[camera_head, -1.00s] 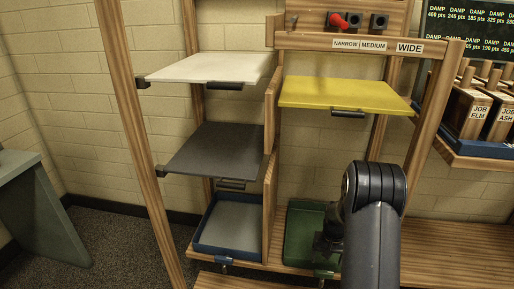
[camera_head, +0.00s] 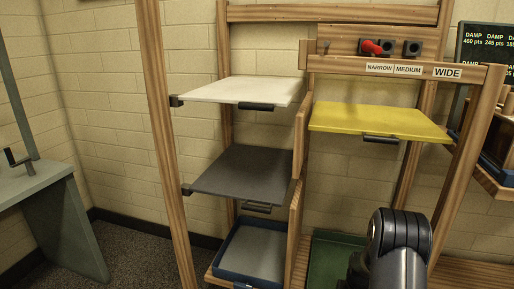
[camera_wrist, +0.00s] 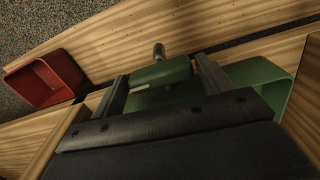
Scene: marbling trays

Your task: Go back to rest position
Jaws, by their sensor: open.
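My gripper (camera_wrist: 162,68) is open in the wrist view, its two dark fingers spread on either side of a green block-like tab. The tab is at the front of the green tray (camera_wrist: 266,76). I cannot tell whether the fingers touch it. In the head view, my arm reaches low at the right, in front of the green tray (camera_head: 328,258) in the bottom right bay. My gripper is mostly hidden there by the arm and the frame edge.
A wooden rack holds a white board (camera_head: 240,90), a dark grey board (camera_head: 245,172), a yellow board (camera_head: 380,121) and a blue-rimmed tray (camera_head: 222,272). A red bin (camera_wrist: 46,80) shows in the wrist view. A grey-green table (camera_head: 60,215) stands left, with open floor between.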

